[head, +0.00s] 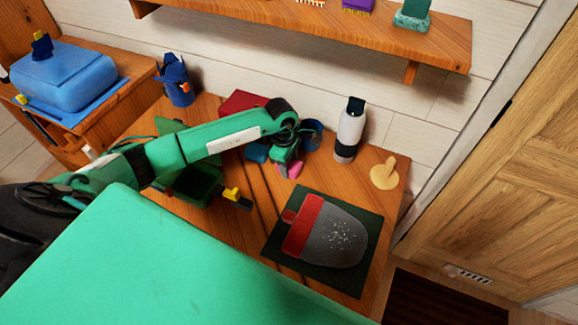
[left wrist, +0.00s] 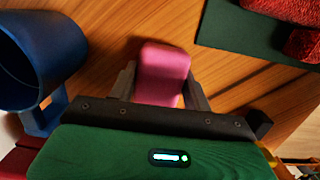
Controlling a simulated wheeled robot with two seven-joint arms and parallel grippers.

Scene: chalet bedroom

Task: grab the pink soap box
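The pink soap box (left wrist: 162,72) is a small rounded block in the left wrist view. It stands between the two grey fingers of my left gripper (left wrist: 161,88), which press close against both its sides. Its far end sticks out past the fingertips. In the head view, my left gripper (head: 287,160) points down over the wooden table, and only a bit of the pink soap box (head: 295,169) shows below it. The gripper hides the rest. I cannot tell whether the box touches the tabletop. My right gripper is not in view.
A blue mug (head: 312,133) stands close beside the gripper, with a white-and-black bottle (head: 349,130) to its right. A dark green mat (head: 370,228) bears a red-and-grey item. A green open box (head: 196,184) lies under my arm. A shelf (head: 440,42) hangs above.

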